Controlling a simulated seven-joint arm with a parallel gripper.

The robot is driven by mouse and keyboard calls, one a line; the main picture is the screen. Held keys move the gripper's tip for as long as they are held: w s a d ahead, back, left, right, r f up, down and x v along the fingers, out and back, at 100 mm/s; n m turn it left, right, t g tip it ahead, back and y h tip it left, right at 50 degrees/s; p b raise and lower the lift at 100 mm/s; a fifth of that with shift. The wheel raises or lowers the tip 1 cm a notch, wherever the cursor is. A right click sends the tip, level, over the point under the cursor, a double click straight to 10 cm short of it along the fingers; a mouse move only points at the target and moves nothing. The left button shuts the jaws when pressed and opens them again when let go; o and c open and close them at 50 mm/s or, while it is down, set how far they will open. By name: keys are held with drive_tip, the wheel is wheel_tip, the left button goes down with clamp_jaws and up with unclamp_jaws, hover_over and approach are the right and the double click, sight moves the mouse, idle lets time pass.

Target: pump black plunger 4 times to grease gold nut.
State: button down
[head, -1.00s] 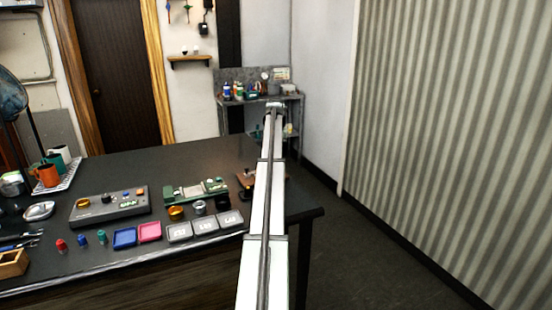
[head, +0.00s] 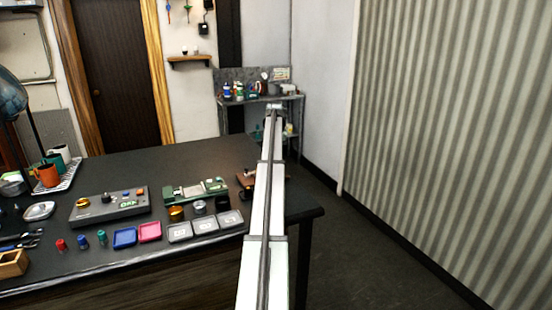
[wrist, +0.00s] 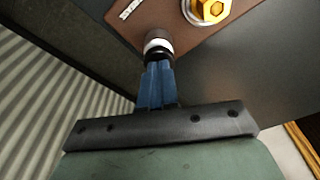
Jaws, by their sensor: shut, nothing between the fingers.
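The gold nut (wrist: 210,8) sits in a pale round holder at the top edge of the wrist view, partly cut off. The black plunger (wrist: 157,55), with a white band, stands at the tips of my gripper (wrist: 158,67). My blue fingers are shut, with nothing between them, and line up with the plunger's end. I cannot tell whether they touch it. In the head view, my arm hides the gripper, the plunger and the nut.
A brown board (wrist: 118,32) lies under the plunger and nut; part of it (head: 246,181) shows beside my arm at the table's right end. A grey control box (head: 108,206), a green device (head: 194,191) and several small trays lie to the left.

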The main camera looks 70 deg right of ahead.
drive_tip(key=shift+f, duration=0.2)
drive_tip(key=shift+r, duration=2.75)
wheel_tip(320, 180, up, 6)
drive_tip(key=shift+f, duration=4.35)
